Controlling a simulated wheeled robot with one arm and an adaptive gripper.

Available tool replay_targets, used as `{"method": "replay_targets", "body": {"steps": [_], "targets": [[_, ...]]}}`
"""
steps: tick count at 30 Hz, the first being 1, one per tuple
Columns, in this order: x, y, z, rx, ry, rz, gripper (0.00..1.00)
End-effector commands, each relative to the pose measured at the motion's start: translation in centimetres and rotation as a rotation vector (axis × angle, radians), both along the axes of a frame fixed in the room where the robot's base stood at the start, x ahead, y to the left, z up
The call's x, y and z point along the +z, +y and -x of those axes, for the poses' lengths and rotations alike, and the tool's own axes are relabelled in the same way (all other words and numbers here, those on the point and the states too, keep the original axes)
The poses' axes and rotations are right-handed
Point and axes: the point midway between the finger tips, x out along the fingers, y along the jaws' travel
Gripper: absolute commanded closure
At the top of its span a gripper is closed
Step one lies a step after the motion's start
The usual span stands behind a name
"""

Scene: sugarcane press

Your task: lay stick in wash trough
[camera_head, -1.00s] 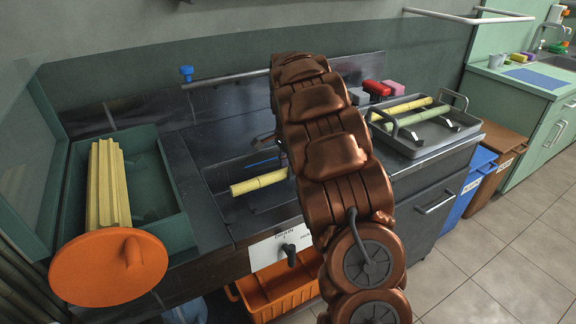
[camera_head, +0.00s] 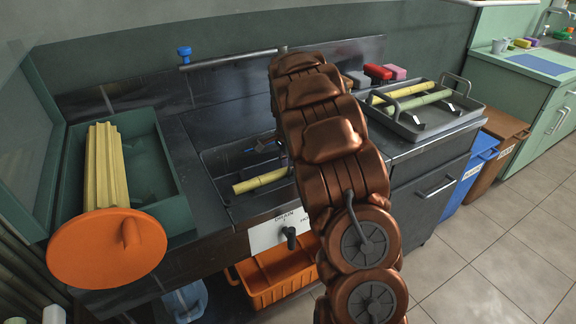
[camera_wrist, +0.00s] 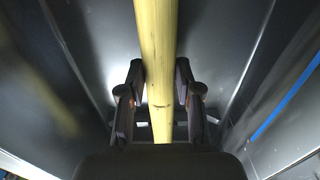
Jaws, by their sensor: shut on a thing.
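A yellow cane stick (camera_head: 260,181) is inside the dark metal wash trough (camera_head: 222,166), between its walls. Its right end is hidden behind my arm. In the wrist view the stick (camera_wrist: 157,40) runs lengthwise between the fingers of my gripper (camera_wrist: 160,85), which is shut on it. The trough's grey walls (camera_wrist: 90,45) rise on both sides there. I cannot tell whether the stick touches the trough floor. In the head view my gripper is mostly hidden by my brown arm.
Left is a green bin (camera_head: 155,178) with a yellow ridged piece (camera_head: 105,165) and an orange disc (camera_head: 106,250). Right is a metal tray (camera_head: 440,118) with yellow and green sticks. Brushes (camera_head: 377,72) stand behind. An orange crate (camera_head: 275,280) sits below.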

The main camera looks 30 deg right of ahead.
Motion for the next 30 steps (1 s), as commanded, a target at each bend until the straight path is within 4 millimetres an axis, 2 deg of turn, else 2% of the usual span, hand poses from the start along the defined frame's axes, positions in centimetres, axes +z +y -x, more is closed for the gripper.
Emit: {"method": "replay_targets", "body": {"steps": [3, 4, 12, 18, 27, 30], "targets": [[0.08, -0.01, -0.04, 0.0, -0.002, 0.001, 1.0], [0.08, -0.01, -0.04, 0.0, -0.002, 0.0, 0.64], [0.08, -0.02, -0.04, 0.0, -0.002, 0.0, 0.37], [0.07, -0.02, -0.04, 0.0, -0.002, 0.0, 0.37], [0.06, -0.02, -0.04, 0.0, -0.002, 0.0, 0.08], [0.06, -0.02, -0.04, 0.0, -0.002, 0.0, 0.08]]}}
